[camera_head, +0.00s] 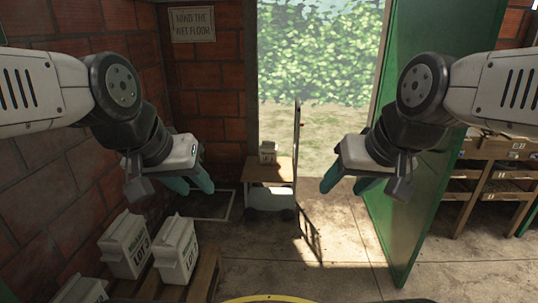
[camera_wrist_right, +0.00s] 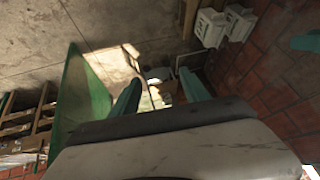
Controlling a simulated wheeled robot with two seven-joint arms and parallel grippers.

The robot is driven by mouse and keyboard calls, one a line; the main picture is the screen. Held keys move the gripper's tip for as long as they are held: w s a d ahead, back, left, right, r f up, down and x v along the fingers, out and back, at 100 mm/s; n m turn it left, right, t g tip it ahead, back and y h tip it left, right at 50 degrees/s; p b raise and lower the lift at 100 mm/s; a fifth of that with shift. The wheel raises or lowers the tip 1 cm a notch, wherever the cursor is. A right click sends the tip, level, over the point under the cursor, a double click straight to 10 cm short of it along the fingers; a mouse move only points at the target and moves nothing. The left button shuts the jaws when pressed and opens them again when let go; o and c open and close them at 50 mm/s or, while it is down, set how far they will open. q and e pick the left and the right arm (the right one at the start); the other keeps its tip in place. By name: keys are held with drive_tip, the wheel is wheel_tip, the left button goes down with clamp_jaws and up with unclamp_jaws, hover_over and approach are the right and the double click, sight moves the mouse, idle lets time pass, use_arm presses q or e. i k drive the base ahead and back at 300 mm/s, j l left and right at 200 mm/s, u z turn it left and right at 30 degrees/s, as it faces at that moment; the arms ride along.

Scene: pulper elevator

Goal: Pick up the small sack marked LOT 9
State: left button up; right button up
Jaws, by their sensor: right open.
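Two larger white sacks stand at the lower left: one (camera_head: 126,244) shows LOT and what looks like a 3, and the other (camera_head: 176,250) has print I cannot read clearly. My left gripper (camera_head: 190,184) is open and empty, raised left of the trolley. My right gripper (camera_head: 347,182) is open and empty, raised right of it; its teal fingers also show in the right wrist view (camera_wrist_right: 161,92).
The large sacks rest on a wooden platform (camera_head: 203,273) by the brick wall. Another sack (camera_head: 82,291) is cut off at the lower left. A green door (camera_head: 425,150) stands open at the right, with wooden shelving (camera_head: 495,182) beyond.

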sight(268, 149)
drive_tip(key=i+l+u, duration=0.1)
drive_tip(key=i+l, duration=0.95)
drive_tip(key=l, duration=0.15)
drive_tip(key=i+u, duration=0.15)
drive_tip(key=i, duration=0.9)
drive_tip(key=i+l+u, duration=0.1)
drive_tip(key=i, duration=0.95)
drive_tip(key=i+j, duration=0.3)
drive_tip(key=i, duration=0.15)
drive_tip(key=i+j+u, duration=0.1)
drive_tip(key=i+j, duration=0.25)
drive_tip(key=i, duration=0.1)
